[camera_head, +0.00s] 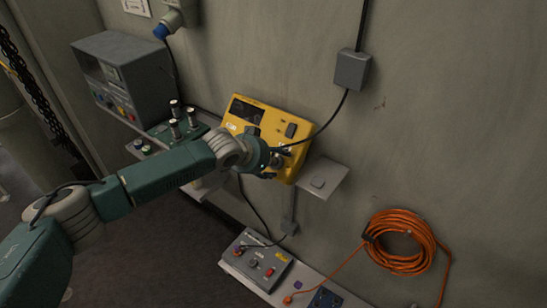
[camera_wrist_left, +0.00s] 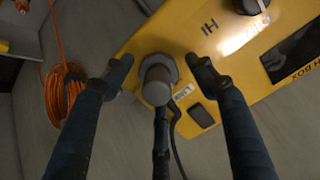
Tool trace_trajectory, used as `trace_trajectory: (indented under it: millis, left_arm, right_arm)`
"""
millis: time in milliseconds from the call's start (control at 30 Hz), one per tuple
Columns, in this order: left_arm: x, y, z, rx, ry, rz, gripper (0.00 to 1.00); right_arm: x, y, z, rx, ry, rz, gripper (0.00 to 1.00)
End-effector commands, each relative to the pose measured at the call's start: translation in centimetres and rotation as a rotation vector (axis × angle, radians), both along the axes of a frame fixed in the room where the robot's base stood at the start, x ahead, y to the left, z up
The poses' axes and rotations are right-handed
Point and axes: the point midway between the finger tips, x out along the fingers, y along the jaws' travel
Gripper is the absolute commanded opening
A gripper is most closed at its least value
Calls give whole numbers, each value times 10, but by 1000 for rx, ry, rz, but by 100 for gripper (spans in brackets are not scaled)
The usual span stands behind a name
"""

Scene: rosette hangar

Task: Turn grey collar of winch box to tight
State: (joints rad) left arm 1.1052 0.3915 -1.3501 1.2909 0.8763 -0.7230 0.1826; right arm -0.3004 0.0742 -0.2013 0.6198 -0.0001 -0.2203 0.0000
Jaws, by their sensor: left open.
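The yellow winch box (camera_head: 240,104) is at the wall in the middle of the head view. It fills the upper right of the left wrist view (camera_wrist_left: 133,45). The grey collar (camera_wrist_left: 157,70) is a round, faceted ring on the box face, with a grey cylindrical plug and dark cable at it. My left gripper (camera_head: 275,160) is in front of the box's lower part and hides the collar in the head view. In the wrist view its open fingers (camera_wrist_left: 159,67) stand either side of the collar, with visible gaps.
A grey control box (camera_head: 125,75) stands left of the winch box. A shelf (camera_head: 327,180) juts out at its right. Below are a grey switch box (camera_head: 256,262) and a coiled orange cable (camera_head: 403,240). A dark cable runs up to a wall box (camera_head: 352,69).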

Motion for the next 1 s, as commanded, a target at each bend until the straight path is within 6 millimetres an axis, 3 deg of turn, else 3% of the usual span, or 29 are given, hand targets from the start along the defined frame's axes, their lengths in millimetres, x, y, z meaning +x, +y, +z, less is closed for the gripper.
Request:
trace_trajectory:
  millis: [333, 500, 567, 1000]
  left_arm:
    - [2, -1, -3, 0, 0, 0, 55]
    - [2, -1, -3, -1, -1, 0, 21]
    - [2, -1, -2, -1, -1, 0, 12]
    - [3, -3, 1, 24, -28, -33, 12]
  right_arm:
    - [1, -1, 1, -1, -1, 1, 43]
    - [1, -5, 1, -6, -1, 1, 43]
    - [1, -6, 1, -7, -2, 2, 43]
    - [1, -8, 1, -9, -2, 1, 43]
